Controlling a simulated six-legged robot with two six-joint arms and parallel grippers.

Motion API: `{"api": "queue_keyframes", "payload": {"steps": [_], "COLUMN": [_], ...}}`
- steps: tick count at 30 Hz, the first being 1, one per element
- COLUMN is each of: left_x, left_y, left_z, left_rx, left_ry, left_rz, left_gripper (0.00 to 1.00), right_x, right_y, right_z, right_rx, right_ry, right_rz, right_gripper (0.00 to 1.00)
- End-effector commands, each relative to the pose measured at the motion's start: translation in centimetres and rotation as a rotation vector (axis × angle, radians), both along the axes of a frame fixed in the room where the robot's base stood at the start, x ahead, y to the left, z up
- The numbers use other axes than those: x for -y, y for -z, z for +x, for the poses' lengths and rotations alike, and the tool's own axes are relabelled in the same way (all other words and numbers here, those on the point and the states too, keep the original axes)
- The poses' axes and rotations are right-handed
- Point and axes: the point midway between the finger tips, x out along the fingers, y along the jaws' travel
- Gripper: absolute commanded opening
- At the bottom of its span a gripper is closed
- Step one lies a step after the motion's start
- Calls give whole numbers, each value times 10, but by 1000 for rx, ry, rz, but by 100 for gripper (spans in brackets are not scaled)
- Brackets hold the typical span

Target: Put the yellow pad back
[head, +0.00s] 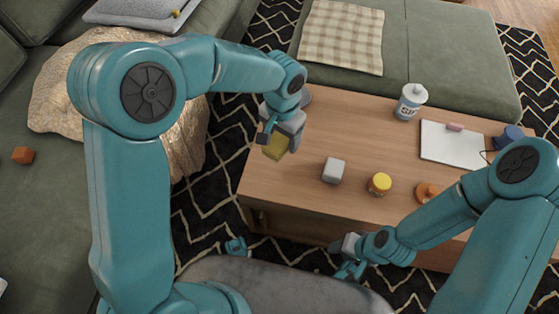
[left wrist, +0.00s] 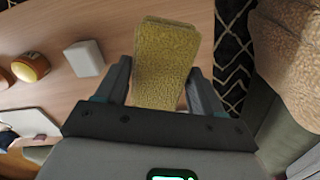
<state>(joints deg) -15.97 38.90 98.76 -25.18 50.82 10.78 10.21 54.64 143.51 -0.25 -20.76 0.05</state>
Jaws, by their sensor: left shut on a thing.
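The yellow pad (head: 276,147) is held in my left gripper (head: 281,137), over the left end of the wooden coffee table (head: 300,190). In the left wrist view the pad (left wrist: 165,60) stands between the two fingers of the left gripper (left wrist: 160,88), its far end sticking out past them. The gap between the pad and the tabletop cannot be judged well. My right gripper (head: 347,258) is low at the table's front edge, small and partly hidden by its own arm; its finger opening is unclear. No pad shows in it.
On the table stand a light grey block (head: 334,170), a yellow-lidded jar (head: 380,184), an orange item (head: 427,192), a white bottle (head: 411,102), a white notebook (head: 455,145) and a blue mug (head: 508,136). Green sofa sections border the table's left and back.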

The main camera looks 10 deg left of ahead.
Motion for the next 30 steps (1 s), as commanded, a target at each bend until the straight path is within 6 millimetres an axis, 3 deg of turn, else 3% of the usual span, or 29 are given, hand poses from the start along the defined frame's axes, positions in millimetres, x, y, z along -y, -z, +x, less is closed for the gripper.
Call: {"api": "queue_keyframes", "payload": {"steps": [1,3,12,19,30], "left_x": [0,0,-4,-5,-6], "left_y": [20,34,61,104,111], "left_z": [-1,-1,1,2,3], "left_rx": [-3,-1,-1,-2,1], "left_ry": [-1,-2,-5,-6,-7], "left_rz": [0,-1,0,0,0], "left_gripper": [43,43,43,43,43], "right_x": [1,2,4,7,8], "right_y": [10,14,21,37,38], "right_z": [1,2,5,8,9], "right_rx": [2,4,8,15,16], "right_ry": [5,10,19,31,34], "right_rz": [-1,-2,-4,-6,-6], "right_gripper": [43,43,43,43,43]}}
